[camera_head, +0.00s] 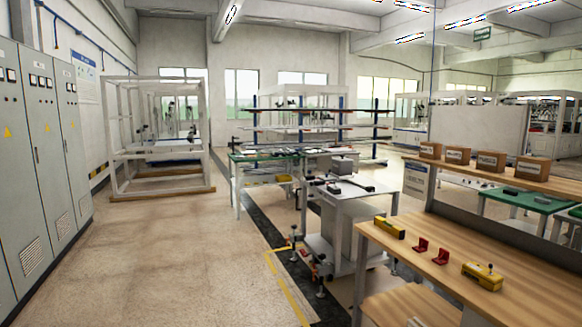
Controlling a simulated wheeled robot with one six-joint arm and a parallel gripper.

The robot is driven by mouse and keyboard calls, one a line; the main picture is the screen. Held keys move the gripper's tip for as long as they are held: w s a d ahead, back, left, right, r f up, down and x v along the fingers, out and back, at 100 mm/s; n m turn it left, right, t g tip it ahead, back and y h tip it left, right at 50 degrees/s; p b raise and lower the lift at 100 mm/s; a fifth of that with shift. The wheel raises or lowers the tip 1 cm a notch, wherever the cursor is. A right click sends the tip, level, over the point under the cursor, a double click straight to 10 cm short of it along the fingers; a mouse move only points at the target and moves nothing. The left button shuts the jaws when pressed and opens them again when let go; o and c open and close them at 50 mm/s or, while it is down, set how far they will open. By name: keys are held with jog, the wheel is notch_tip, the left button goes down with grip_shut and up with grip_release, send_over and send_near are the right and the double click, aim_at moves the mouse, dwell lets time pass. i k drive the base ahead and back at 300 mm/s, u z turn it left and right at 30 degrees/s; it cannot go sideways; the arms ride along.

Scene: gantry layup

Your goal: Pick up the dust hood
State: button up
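I cannot make out anything that is clearly a dust hood in the head view. Small objects that I cannot name for sure lie on the wooden bench (455,256) at the lower right: a yellow block (389,228) near its back left, two small red brackets (421,245) (441,257) in the middle, and a yellow box-like piece (483,277) to the right. A grey box (343,165) and dark parts stand on the white wheeled cart (352,196) in the middle. My gripper is not in view.
Grey electrical cabinets (40,140) line the left wall. A white frame (115,150) on a wooden base stands behind. A green-topped table (262,156) and a rack (318,127) are beyond the cart. Several cardboard boxes (455,155) sit on a shelf at right. Left-centre floor is clear.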

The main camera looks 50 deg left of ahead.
aim_at(342, 166)
jog(key=u, duration=1.8)
jog(key=i, duration=1.05)
jog(key=u, duration=0.6)
jog(key=i, duration=1.9)
jog(key=u, duration=0.25)
jog(key=i, duration=1.95)
jog(key=z, duration=0.1)
jog(key=i, duration=1.85)
jog(key=z, duration=1.2)
jog(key=i, duration=1.2)
jog(key=z, duration=1.5)
jog(key=i, duration=0.85)
jog(key=z, duration=0.35)
